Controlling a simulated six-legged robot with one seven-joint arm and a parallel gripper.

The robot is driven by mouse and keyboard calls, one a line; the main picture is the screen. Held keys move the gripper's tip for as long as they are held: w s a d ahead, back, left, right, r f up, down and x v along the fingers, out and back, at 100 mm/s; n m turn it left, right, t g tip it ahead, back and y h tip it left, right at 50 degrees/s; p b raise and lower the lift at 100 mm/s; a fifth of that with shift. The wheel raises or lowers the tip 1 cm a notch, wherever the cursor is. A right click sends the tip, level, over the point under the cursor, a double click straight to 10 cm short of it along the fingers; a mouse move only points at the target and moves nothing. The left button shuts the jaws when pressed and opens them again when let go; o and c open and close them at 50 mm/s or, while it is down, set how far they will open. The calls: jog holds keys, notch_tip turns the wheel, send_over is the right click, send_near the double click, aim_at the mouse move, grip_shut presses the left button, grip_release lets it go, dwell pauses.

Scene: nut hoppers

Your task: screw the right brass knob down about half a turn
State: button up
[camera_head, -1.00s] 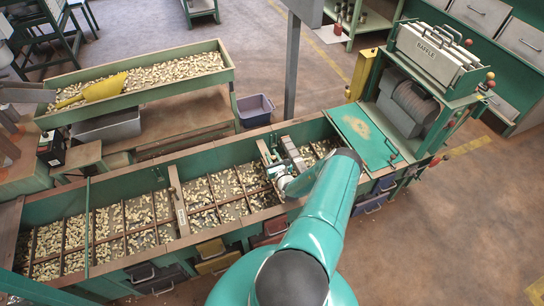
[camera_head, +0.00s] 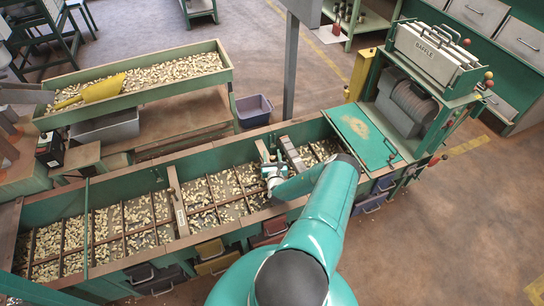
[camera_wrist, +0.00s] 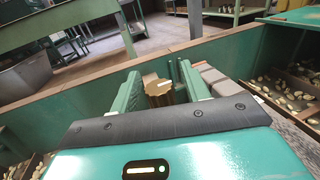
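A brass knob (camera_wrist: 158,92) with a lobed top shows in the middle of the wrist view. The two green fingers of my gripper (camera_wrist: 160,84) stand on either side of it, with the knob between them. A narrow gap shows at the right finger; contact on the left is unclear. The fingers look open. In the head view my gripper (camera_head: 270,172) is low over the right part of the long green hopper (camera_head: 130,186), beside a pale divider bar (camera_head: 293,154). The knob cannot be made out there, and my arm covers part of the hopper.
Hopper compartments hold many nuts. A second nut trough (camera_head: 228,75) with a yellow scoop (camera_head: 104,88) stands behind. A green lid (camera_head: 362,136) and a machine (camera_head: 412,100) are at right. A grey post (camera_head: 291,75) rises behind the hopper. The floor at right is clear.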

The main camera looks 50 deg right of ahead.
jog(key=v, duration=1.2)
dwell(0.4)
